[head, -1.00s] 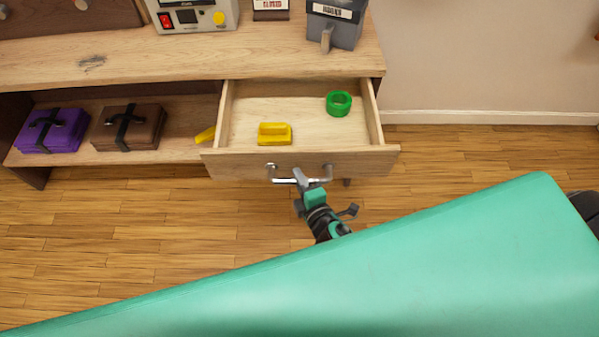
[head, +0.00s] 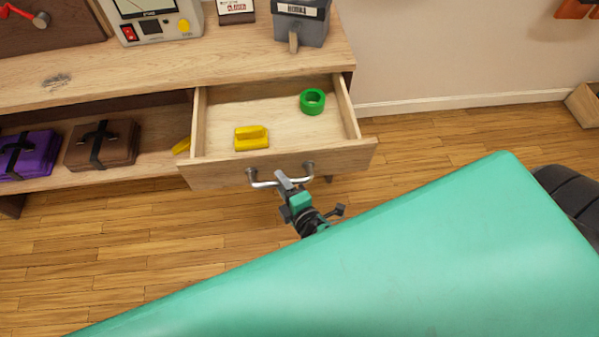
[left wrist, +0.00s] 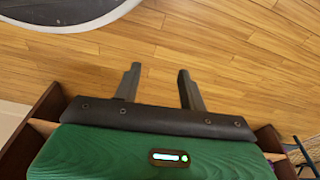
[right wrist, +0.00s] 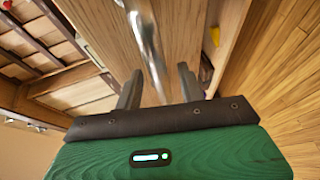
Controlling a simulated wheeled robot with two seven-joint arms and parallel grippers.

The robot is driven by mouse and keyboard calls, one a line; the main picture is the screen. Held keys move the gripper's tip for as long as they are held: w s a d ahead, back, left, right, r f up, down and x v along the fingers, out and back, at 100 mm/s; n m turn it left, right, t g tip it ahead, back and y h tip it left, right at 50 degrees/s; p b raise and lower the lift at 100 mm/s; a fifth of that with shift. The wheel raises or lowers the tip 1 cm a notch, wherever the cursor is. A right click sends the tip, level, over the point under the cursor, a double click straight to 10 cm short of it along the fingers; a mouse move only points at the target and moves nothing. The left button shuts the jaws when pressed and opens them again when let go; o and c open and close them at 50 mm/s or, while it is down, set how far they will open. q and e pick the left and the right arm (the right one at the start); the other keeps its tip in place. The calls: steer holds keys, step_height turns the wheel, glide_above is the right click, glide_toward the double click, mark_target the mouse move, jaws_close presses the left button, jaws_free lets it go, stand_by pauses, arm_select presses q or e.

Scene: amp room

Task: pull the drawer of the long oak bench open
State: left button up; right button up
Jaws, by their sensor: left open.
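The long oak bench (head: 170,68) runs across the upper left of the head view. Its drawer (head: 277,165) is pulled out, so its inside shows, with a yellow block (head: 251,138) and a green ring (head: 312,101) in it. The silver bar handle (head: 263,184) is on the drawer front. My right gripper (head: 285,181) is at the handle. In the right wrist view the handle (right wrist: 147,42) passes between its parted fingers, with gaps beside it. My left gripper (left wrist: 158,78) is open and empty above the floor, outside the head view.
Purple (head: 27,153) and brown (head: 101,144) strapped bundles lie on the bench's lower shelf. A grey device (head: 155,20) and a dark grey box (head: 301,22) stand on top. The wooden floor (head: 140,240) before the bench is clear.

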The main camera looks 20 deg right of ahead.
arm_select(q)
step_height(320, 180, up, 9)
steer(key=w+b, duration=0.1)
steer(key=b, duration=0.2)
steer(key=shift+w+d+t, duration=0.3)
steer(key=shift+w+t, duration=0.1)
arm_select(e)
steer(key=v, duration=1.2)
steer(key=shift+s, duration=0.3)
